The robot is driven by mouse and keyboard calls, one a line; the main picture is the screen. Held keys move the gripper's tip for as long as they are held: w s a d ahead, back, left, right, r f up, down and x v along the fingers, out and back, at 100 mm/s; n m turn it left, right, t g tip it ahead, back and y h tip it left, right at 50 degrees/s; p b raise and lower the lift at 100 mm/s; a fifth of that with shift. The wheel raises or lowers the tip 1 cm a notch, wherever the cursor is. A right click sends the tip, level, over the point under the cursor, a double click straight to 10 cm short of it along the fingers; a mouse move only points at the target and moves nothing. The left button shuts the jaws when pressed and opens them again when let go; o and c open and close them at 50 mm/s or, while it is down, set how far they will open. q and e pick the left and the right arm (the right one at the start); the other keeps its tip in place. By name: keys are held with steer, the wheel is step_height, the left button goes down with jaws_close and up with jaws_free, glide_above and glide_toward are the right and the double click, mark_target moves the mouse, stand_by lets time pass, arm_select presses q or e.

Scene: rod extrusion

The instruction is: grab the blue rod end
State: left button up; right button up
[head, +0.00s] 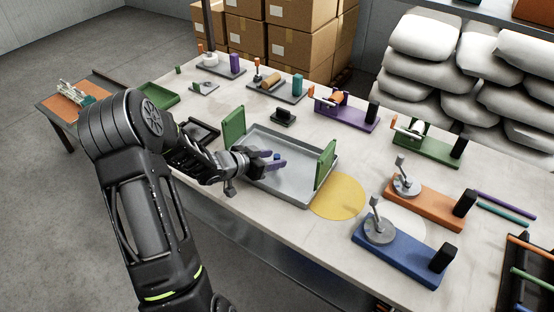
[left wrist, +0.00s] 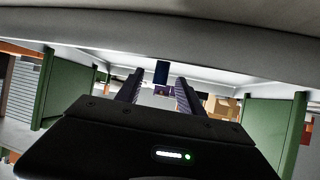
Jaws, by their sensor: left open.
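My left gripper (head: 277,160) reaches from the left over the grey metal tray (head: 300,192), with its purple fingers apart. A small blue piece, which looks like the blue rod end (head: 277,155), shows at the fingertips. In the left wrist view, the dark blue piece (left wrist: 161,72) appears between the tips of the open left gripper (left wrist: 159,82), with gaps on both sides. I cannot tell whether a finger touches it. The rest of the rod is not clearly visible. My right gripper is not in view.
Green upright plates stand at the tray's left (head: 233,128) and right (head: 326,164) ends. A yellow disc (head: 338,196) lies right of the tray. Blue (head: 405,256) and orange (head: 428,205) lever fixtures stand farther right. A purple fixture (head: 345,112) stands behind.

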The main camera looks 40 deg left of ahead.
arm_select(q)
steer(key=x, duration=0.2)
steer(key=shift+w+f, duration=0.1)
steer(key=shift+w, duration=0.15)
steer(key=shift+c, duration=0.3)
jaws_close()
stand_by(0.4)
